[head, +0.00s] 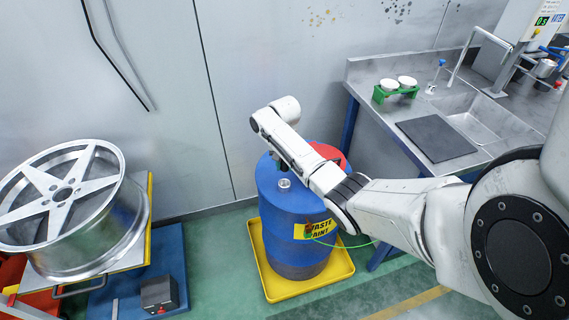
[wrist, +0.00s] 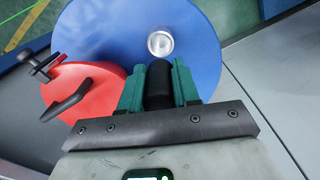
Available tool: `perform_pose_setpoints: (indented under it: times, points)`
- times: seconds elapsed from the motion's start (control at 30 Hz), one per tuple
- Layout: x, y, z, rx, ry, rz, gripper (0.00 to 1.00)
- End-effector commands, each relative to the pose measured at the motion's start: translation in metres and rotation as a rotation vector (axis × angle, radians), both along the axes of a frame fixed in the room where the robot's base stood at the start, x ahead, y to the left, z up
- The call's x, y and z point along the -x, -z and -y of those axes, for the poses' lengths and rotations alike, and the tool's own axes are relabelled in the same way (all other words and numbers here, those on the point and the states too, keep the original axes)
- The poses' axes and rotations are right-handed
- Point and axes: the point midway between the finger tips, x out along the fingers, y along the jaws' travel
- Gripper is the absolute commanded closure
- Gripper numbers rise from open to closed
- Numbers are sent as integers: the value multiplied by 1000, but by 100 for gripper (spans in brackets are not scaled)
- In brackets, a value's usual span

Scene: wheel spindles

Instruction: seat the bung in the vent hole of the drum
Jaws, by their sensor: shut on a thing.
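The blue drum (head: 278,218) stands upright, with a yellow "WASTE PAINT" label. Its vent hole (head: 285,183) is a small silver-rimmed ring on the top, also clear in the wrist view (wrist: 160,44). My gripper (wrist: 158,82) has teal fingers shut on the black bung (wrist: 158,88). In the head view my gripper (head: 279,162) is over the drum's top, near the ring; the bung is too small to make out there.
A red lid (wrist: 83,82) with a black handle covers part of the drum's top. The drum stands in a yellow tray (head: 310,287). A steel sink bench (head: 375,70) is at the right, and a wheel rim (head: 70,200) at the left. Grey wall panels stand behind.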

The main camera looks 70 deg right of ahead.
Motion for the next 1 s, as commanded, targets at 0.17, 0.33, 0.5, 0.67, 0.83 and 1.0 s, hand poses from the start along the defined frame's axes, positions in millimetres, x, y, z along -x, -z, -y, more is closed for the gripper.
perform_pose_setpoints:
  times: [0.17, 0.33, 0.5, 0.67, 0.83, 1.0]
  points:
    - [0, 0, 0, 1, 1, 0, 100]
    - [0, 0, 0, 1, 0, 1, 100]
    - [0, -1, -2, -3, 2, 0, 100]
    - [0, 11, -3, -4, 3, 1, 100]
    - [1, 26, -3, -3, 4, 1, 100]
    - [0, 41, -3, -3, 3, 0, 100]
